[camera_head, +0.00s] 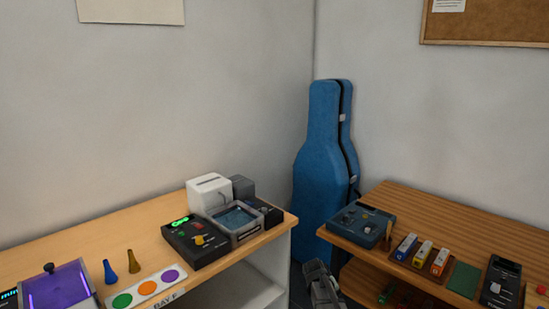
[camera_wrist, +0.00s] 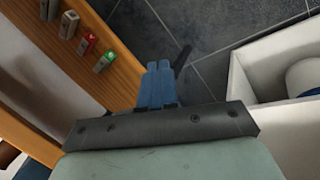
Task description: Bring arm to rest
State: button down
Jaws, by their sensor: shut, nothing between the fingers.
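My gripper (camera_wrist: 158,70) shows in the wrist view with its blue fingers together and nothing between them. It hangs over the dark tiled floor, between a wooden shelf on the left and a white open unit on the right. In the head view, a grey part of my arm shows at the bottom middle, in the gap between the two benches. The fingertips cannot be made out there.
The left bench (camera_head: 60,246) holds a black device (camera_head: 196,242), a tray (camera_head: 236,222) and a purple-lit box (camera_head: 58,290). The right bench (camera_head: 450,222) holds a blue device (camera_head: 361,224) and several small boxes. A blue instrument case (camera_head: 318,165) stands in the corner.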

jog(key=s+a+f+m+g+y, duration=0.1)
jog(key=s+f+g, duration=0.1)
jog(key=s+f, duration=0.8)
jog(key=s+f+g+y, duration=0.15)
jog(key=s+f, duration=0.35)
jog(key=s, duration=0.9)
jog(key=s+a+f+m+g+y, duration=0.1)
jog(key=s+f+g, duration=0.2)
jog(key=s+f, duration=0.75)
jog(key=s+a+g+y, duration=0.1)
jog(key=s+a+g, duration=0.1)
jog(key=s, duration=1.5)
jog(key=shift+r+m, duration=0.4)
jog(key=shift+r, duration=0.05)
